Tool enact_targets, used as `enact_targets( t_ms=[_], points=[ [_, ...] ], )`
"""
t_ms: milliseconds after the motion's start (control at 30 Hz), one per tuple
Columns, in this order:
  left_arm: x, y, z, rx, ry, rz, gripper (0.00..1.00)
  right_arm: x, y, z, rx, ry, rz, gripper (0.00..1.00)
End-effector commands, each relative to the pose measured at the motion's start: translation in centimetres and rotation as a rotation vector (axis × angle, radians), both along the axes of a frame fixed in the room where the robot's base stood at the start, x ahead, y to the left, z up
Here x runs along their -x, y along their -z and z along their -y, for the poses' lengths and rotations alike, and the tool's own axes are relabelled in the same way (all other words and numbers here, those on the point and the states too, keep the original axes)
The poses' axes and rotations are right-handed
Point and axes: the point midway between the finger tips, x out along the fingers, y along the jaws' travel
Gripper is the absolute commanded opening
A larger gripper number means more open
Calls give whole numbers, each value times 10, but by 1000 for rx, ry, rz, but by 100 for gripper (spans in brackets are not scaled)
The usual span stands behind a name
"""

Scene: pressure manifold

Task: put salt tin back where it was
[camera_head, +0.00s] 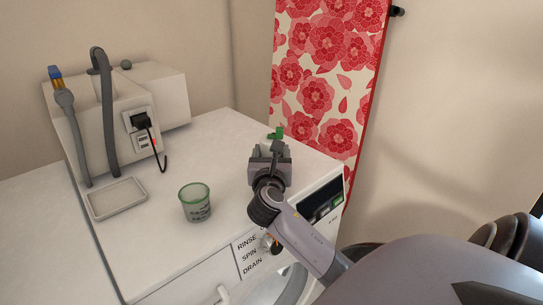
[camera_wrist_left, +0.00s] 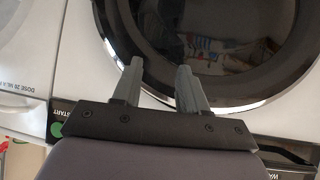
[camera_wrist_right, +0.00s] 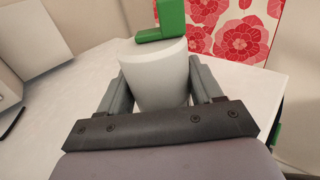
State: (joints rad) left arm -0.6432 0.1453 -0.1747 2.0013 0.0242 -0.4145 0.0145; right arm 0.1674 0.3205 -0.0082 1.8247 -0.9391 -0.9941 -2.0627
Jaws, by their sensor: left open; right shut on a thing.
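A white, round salt tin (camera_wrist_right: 160,75) with a green piece on top stands upright between the fingers of my right gripper (camera_wrist_right: 160,92). That gripper is shut on it. In the head view the right gripper (camera_head: 269,158) is over the far right part of the white machine top, and mostly the tin's green piece (camera_head: 277,133) shows. The tin's base is hidden, so I cannot tell whether it touches the surface. My left gripper (camera_wrist_left: 160,82) is open and empty in front of a round washer door (camera_wrist_left: 210,45). It is not in the head view.
A green-rimmed glass (camera_head: 196,205) with dark print stands left of the right gripper. A shallow tray (camera_head: 117,212) lies farther left. A white box (camera_head: 165,92) with hoses and a plugged cord is at the back left. A red floral panel (camera_head: 320,75) stands behind the machine.

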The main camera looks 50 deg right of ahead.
Motion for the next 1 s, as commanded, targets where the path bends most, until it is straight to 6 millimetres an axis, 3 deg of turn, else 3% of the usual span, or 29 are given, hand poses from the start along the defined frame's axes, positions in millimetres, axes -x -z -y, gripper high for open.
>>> enact_targets(
  t_ms=[300,333,400,767,1000],
  points=[
    [-1,-2,0,1,0,7,43,0,3,0,1,0,-1,30],
    [-1,-2,0,1,0,6,43,0,2,0,1,0,-1,75],
    [-1,-2,0,0,-1,5,43,0,2,0,0,0,0,91],
    [0,1,-1,-3,-2,0,43,1,-2,-1,-1,0,0,91],
    [0,-1,-2,-4,-2,2,43,26,0,-30,-3,-3,-1,91]
  ],
)
